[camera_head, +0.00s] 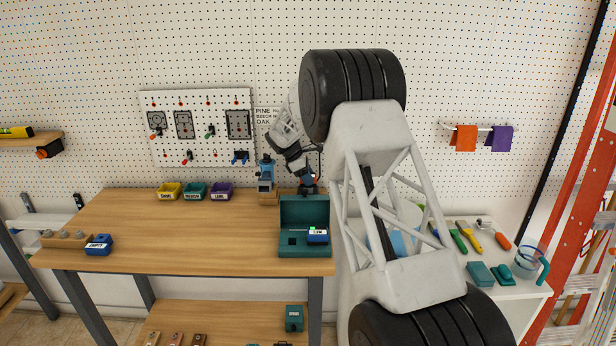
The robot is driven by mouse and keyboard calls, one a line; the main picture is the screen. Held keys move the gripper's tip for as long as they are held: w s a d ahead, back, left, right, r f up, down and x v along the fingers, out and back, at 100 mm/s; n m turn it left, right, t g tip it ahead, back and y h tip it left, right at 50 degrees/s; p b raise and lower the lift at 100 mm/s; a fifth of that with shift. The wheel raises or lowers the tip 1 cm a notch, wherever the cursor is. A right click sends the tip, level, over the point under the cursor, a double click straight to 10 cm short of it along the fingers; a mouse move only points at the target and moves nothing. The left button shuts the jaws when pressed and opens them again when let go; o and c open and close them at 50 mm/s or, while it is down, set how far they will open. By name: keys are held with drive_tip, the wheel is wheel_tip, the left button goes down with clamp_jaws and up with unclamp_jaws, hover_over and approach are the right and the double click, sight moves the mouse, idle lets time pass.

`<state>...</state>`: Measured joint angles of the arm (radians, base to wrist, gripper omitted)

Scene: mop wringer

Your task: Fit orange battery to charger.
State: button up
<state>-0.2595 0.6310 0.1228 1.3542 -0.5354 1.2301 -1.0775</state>
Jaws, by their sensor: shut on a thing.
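My gripper (308,187) points down just above the top edge of the raised lid of a teal case (304,250). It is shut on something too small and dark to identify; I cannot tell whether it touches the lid. A blue block with a white label (318,236) sits in the right part of the case, a tiny green light beside it. A dark slot shows at the left of the case. I cannot pick out an orange battery for certain.
Yellow, teal and purple bins (194,191) and a blue tool (265,181) stand at the bench's back. A blue block (98,246) and a wooden holder (68,237) are at left. The bench middle (190,235) is clear. Tools crowd the white table (510,295).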

drive_tip(key=shift+f, duration=0.1)
idle(0.7)
drive_tip(key=o, duration=1)
drive_tip(key=shift+c, duration=0.2)
